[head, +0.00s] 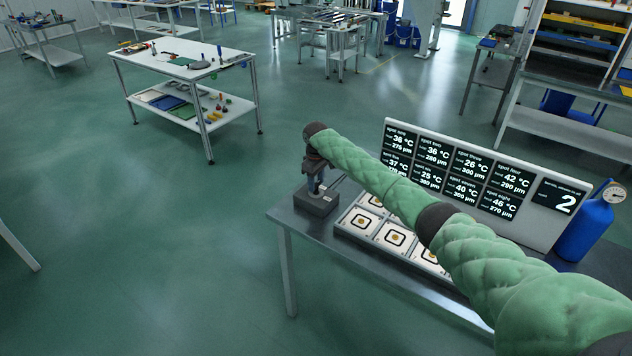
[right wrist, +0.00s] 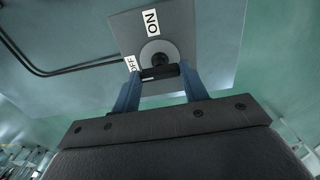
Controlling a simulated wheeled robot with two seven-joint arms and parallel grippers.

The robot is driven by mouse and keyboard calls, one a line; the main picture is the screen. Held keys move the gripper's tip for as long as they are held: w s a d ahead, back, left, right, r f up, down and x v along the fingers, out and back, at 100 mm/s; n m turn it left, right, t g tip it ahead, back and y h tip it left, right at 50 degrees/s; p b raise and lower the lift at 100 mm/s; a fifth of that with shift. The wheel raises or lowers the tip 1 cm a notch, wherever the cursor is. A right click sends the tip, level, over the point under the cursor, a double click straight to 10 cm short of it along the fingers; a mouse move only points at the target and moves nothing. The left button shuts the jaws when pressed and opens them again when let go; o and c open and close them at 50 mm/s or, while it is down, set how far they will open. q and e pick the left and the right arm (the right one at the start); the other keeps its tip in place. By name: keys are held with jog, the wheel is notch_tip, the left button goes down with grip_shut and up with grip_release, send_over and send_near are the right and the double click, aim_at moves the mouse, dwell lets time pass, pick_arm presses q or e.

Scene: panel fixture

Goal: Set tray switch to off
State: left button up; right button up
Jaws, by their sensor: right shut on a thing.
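The tray switch is a dark grey box (head: 316,204) at the left end of the table. In the right wrist view its grey face (right wrist: 188,28) carries an ON label (right wrist: 151,22), a partly covered OFF label (right wrist: 131,64), and a round pale disc (right wrist: 158,50) with a black handle (right wrist: 159,72). My right gripper (head: 317,184) is over the box. In the right wrist view its two blue fingers (right wrist: 160,78) stand on either side of the black handle, shut on it. Which label the handle points to I cannot tell. My left gripper is not in view.
A tray with several framed square pads (head: 395,238) lies right of the switch, partly under my right arm. Behind it stands a display panel (head: 455,150) of readings. A blue cylinder with a gauge (head: 583,230) is at the right. Cables (right wrist: 80,66) run to the switch.

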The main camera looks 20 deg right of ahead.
aim_at(316, 183)
jog(key=o, duration=1)
jog(key=shift+r, duration=0.35)
notch_tip(316, 183, up, 6)
jog(key=b, duration=0.3)
jog(key=shift+r, duration=0.1)
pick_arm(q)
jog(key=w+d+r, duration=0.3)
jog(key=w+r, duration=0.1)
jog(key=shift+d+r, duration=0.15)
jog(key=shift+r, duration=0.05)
pick_arm(e)
jog(key=shift+r, duration=0.45)
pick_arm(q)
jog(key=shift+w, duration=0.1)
